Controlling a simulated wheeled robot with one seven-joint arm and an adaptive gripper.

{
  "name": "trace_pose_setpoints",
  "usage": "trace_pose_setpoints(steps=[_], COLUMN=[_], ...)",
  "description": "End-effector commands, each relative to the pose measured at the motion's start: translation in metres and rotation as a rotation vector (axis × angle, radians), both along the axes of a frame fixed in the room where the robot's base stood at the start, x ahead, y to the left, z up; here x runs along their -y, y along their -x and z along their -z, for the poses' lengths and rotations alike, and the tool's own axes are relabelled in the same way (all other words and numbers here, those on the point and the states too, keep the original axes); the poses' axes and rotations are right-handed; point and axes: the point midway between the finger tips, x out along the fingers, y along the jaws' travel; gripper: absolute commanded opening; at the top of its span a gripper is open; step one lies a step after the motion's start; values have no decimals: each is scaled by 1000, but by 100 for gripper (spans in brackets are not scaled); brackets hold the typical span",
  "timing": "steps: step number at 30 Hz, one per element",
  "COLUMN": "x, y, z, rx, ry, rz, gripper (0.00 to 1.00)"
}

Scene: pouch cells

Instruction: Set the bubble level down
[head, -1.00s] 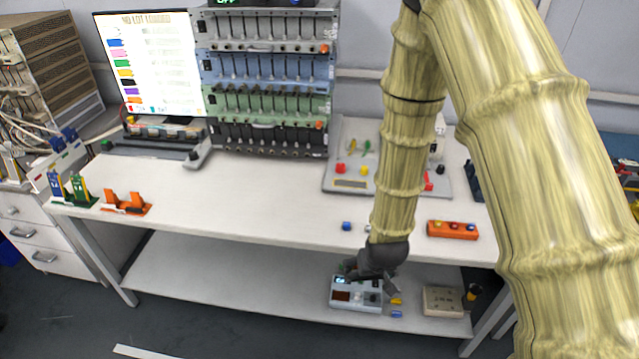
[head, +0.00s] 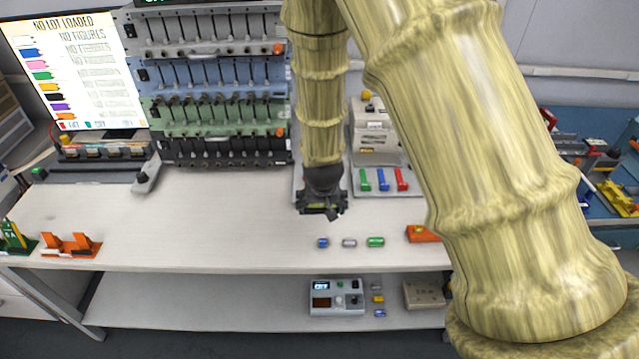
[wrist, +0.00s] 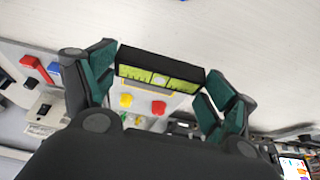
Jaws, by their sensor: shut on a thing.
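The bubble level (wrist: 189,82) is a black bar with yellow-green windows. In the wrist view it lies between the two green-padded fingers of my gripper (wrist: 160,74), which is shut on it near its ends. In the head view my gripper (head: 322,209) hangs over the back part of the white table (head: 210,220), with a little yellow-green of the level showing at its tip. The height of the level above the table top is hard to tell. The dark gripper hides most of the level in the head view.
Small blue (head: 322,243), grey (head: 349,243) and green (head: 376,242) pieces lie near the front edge. An orange block (head: 422,234) is right of them. An orange stand (head: 70,245) is at left. The table's middle left is clear. A meter (head: 335,298) sits on the lower shelf.

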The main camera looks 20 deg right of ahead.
Motion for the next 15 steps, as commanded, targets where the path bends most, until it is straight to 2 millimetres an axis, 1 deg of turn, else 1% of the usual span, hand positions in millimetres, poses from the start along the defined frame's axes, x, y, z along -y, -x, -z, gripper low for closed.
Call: trace_pose_setpoints(steps=[1,9,12,15], x=[3,17,22,27], y=[-10,-63,-81,-95], z=[-1,3,5,8], rx=[0,1,1,0], ry=[-1,0,0,0], rz=[0,-2,-2,-2], gripper=[59,59,59,59])
